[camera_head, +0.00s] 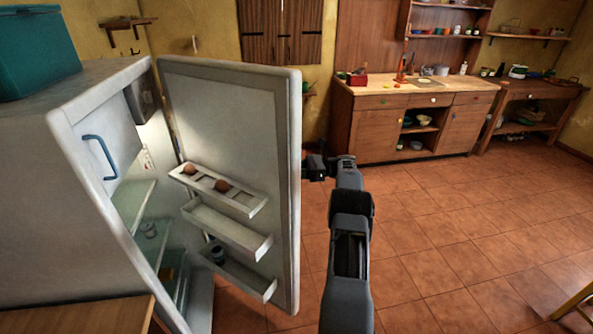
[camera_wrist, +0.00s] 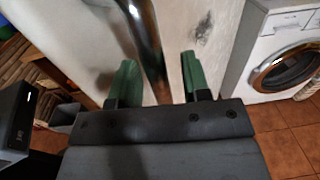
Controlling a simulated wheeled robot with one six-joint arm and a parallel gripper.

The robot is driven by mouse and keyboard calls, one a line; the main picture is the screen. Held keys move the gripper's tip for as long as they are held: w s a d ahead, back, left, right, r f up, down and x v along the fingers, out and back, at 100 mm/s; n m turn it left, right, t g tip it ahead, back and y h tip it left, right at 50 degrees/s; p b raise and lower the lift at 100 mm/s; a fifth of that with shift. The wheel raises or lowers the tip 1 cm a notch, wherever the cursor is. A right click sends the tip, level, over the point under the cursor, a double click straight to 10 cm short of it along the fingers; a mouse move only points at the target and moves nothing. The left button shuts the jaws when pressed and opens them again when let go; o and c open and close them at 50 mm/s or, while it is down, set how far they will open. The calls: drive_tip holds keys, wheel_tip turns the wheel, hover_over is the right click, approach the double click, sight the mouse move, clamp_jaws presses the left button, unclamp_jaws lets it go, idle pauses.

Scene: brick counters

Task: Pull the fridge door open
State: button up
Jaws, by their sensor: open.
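The fridge (camera_head: 60,200) stands at the left in the head view with its door (camera_head: 235,105) swung wide open. Its inside shelves and the door racks show, with two eggs in the top rack. My gripper (camera_head: 312,170) is at the outer side of the door, near its free edge, partly hidden behind it. In the wrist view the green fingertips (camera_wrist: 157,78) are apart, with the dark metal door handle (camera_wrist: 147,45) running between them. I cannot tell whether either finger touches the handle.
A small blue-handled compartment door (camera_head: 103,155) is shut inside the fridge. A teal box (camera_head: 35,50) sits on top. A wooden counter (camera_head: 410,100) stands at the back. A washing machine (camera_wrist: 285,50) shows in the wrist view.

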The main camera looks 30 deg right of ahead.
drive_tip(key=b+v, duration=0.1)
drive_tip(key=v, duration=0.6)
drive_tip(key=shift+s+d, duration=0.15)
drive_tip(key=shift+d, duration=0.05)
idle(0.3)
